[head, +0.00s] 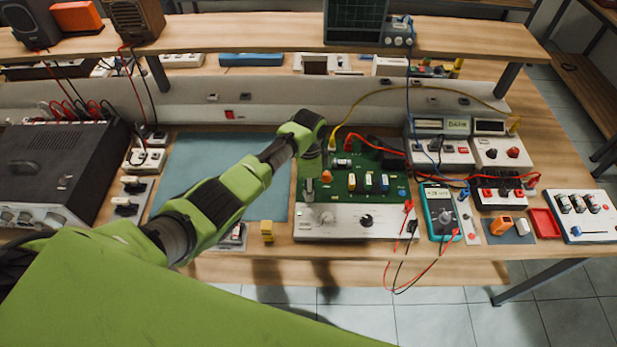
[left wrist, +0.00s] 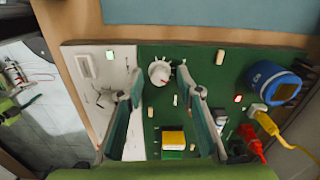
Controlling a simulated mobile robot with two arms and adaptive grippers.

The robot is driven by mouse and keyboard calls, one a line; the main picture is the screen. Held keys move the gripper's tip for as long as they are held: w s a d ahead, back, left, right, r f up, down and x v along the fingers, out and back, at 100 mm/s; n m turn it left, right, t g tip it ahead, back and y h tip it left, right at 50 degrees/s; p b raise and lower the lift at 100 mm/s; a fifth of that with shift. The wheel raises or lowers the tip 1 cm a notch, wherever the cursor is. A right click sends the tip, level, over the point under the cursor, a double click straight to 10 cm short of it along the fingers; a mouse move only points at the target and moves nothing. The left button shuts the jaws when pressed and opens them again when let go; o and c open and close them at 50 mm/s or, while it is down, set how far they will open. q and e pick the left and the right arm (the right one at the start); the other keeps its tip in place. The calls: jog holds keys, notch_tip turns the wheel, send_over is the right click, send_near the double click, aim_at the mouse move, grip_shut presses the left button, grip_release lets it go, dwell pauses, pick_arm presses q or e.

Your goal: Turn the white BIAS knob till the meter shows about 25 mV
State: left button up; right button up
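The white knob (left wrist: 160,72) shows in the left wrist view, near the seam between the white panel and the green circuit board (left wrist: 230,80). My left gripper (left wrist: 165,92) has its fingers spread, with the knob between and just beyond the tips; I see no contact. In the head view the left gripper (head: 311,172) points down over the left part of the amplifier board, and I cannot make out the knob clearly there. The teal multimeter (head: 440,212) lies right of the board; its display (head: 438,192) is lit but too small to read surely. My right gripper is out of view.
A teal mat (head: 225,170) lies left of the board. A black knob (head: 366,220) is on the white front panel (head: 340,230). Red and black leads (head: 415,272) hang over the bench's front edge. A yellow cable (head: 385,92) arches behind the board.

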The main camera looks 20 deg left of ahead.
pick_arm(q)
notch_tip(320, 180, up, 12)
jog(key=shift+f, duration=0.15)
jog(key=shift+f, duration=0.1)
dwell(0.6)
